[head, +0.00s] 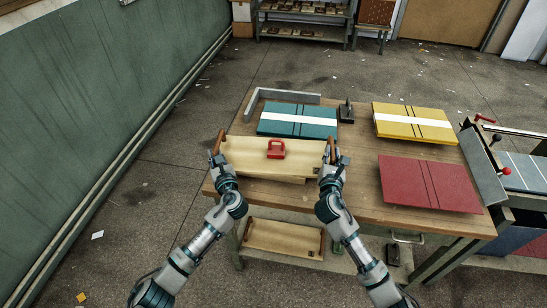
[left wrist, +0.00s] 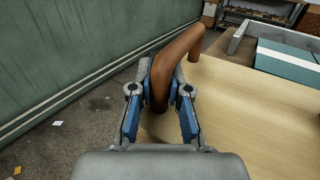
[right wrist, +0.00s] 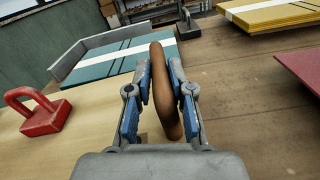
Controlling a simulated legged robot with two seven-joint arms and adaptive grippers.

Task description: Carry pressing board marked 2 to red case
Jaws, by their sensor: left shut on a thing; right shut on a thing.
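A pale wooden pressing board (head: 238,161) with a brown handle at each end is held level between my grippers, over the front left of the workbench. I cannot tell whether it touches the bench, and I see no number on it. My left gripper (head: 219,157) is shut on its left handle, a brown loop in the left wrist view (left wrist: 178,62). My right gripper (head: 332,160) is shut on its right handle, seen in the right wrist view (right wrist: 162,95). The red case (head: 430,184) lies flat on the bench to the right of the board.
A red handled block (head: 276,150) sits on the board. A teal case (head: 298,119) lies behind it, inside a grey angle bar (head: 250,104). A black tool (head: 346,111) and yellow case (head: 413,122) are further right. Another board (head: 283,237) lies on the lower shelf.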

